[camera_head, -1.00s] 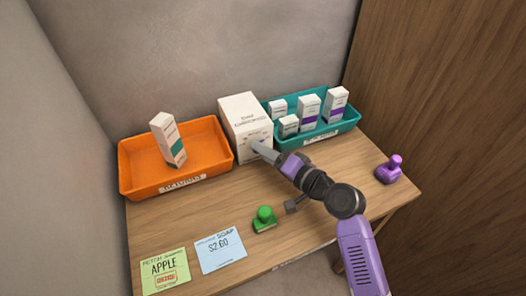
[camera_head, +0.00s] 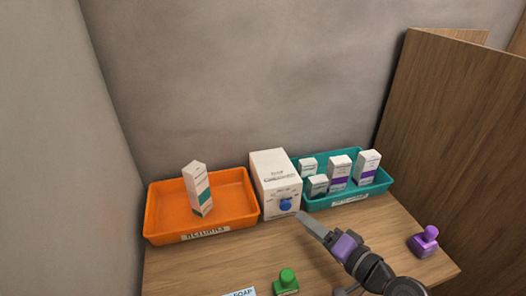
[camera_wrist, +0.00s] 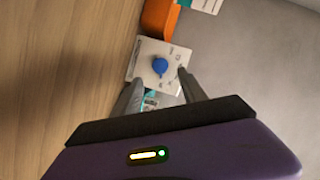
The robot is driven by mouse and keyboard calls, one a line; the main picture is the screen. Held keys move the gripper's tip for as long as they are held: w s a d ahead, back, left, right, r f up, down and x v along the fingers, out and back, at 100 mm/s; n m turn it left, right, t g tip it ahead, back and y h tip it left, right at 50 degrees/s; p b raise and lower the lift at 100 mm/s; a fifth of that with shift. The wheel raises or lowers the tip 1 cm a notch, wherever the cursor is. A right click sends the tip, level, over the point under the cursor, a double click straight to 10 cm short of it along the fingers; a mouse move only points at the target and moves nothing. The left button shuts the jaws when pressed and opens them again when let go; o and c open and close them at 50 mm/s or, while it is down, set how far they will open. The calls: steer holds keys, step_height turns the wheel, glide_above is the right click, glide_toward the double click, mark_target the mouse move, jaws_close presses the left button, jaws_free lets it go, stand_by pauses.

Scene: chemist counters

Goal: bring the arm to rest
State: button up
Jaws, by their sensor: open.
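My gripper (camera_head: 305,222) is open and empty above the counter (camera_head: 215,266). It points toward the white box with a blue knob (camera_head: 277,184), just in front of it and apart from it. In the wrist view my gripper's two fingers (camera_wrist: 158,84) are spread, with the white box (camera_wrist: 146,72) and its blue knob (camera_wrist: 160,66) beyond them. The arm reaches in from the lower right of the head view.
An orange tray (camera_head: 160,220) holds one white and green carton (camera_head: 198,188). A teal tray (camera_head: 380,184) holds several cartons. A green stamp (camera_head: 286,281) and a purple stamp (camera_head: 424,240) stand on the counter. A wooden panel (camera_head: 455,140) rises at the right.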

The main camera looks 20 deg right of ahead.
steer(key=s+d+r+n+t+h, duration=0.1)
steer(key=s+d+n+t+h, duration=0.15)
steer(key=s+d+h, duration=0.45)
steer(key=s+a+n+g, duration=0.1)
steer(key=s+a+n, duration=0.2)
steer(key=s, duration=1.1)
steer(key=s+a+n+g+y, duration=0.1)
steer(key=s+a+n, duration=0.2)
steer(key=s+a, duration=0.4)
steer(key=s, duration=0.7)
steer(key=shift+s+f+y, duration=0.2)
steer(key=shift+s+y, duration=0.1)
steer(key=shift+s, duration=0.05)
